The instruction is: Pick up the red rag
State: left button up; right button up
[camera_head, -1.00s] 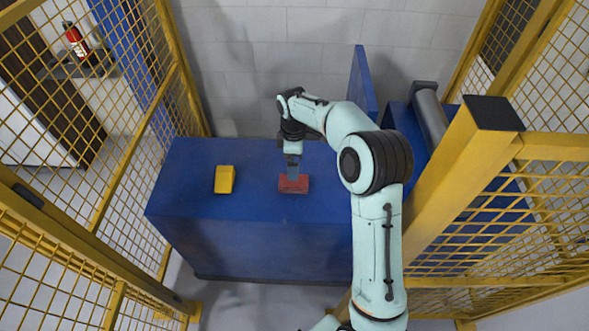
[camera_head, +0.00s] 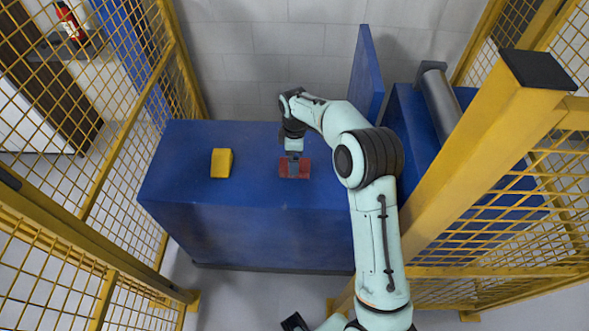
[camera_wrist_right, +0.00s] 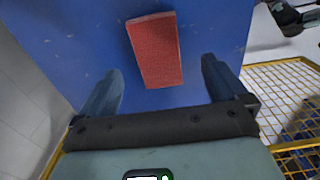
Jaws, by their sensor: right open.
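The red rag (camera_head: 304,172) is a flat rectangle lying on the blue table in the head view, partly hidden by my right gripper (camera_head: 293,171). My right gripper points down over the rag. In the right wrist view the rag (camera_wrist_right: 155,50) lies ahead of the open fingers (camera_wrist_right: 162,68), its near end in the gap between them in the picture. The rag is tilted slightly in that view, and a gap of blue shows on both sides of it. The fingers do not hold it.
A yellow block (camera_head: 221,163) stands on the blue table (camera_head: 190,190), left of the rag. Yellow mesh fencing (camera_head: 120,150) stands at the left, and a yellow post (camera_head: 480,150) at the right. A blue upright panel (camera_head: 366,75) and a grey roller (camera_head: 441,103) are behind right.

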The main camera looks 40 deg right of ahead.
aim_at(304, 164)
jog(key=f, duration=0.1)
jog(key=f+b, duration=0.1)
jog(key=f, duration=0.1)
jog(key=shift+w+d+f+b, duration=0.15)
jog(key=shift+w+f+b, duration=0.05)
jog(key=shift+b, duration=0.1)
jog(key=shift+f+b, duration=0.3)
jog(key=shift+f, duration=0.05)
pick_arm(q)
jog(key=f, duration=0.1)
jog(key=s+f, duration=0.1)
jog(key=shift+s+f, duration=0.1)
jog(key=shift+f, duration=0.25)
pick_arm(e)
jog(key=shift+c, duration=0.3)
jog(key=shift+r, duration=0.1)
jog(key=c, duration=1.1)
jog(key=shift+o, duration=0.2)
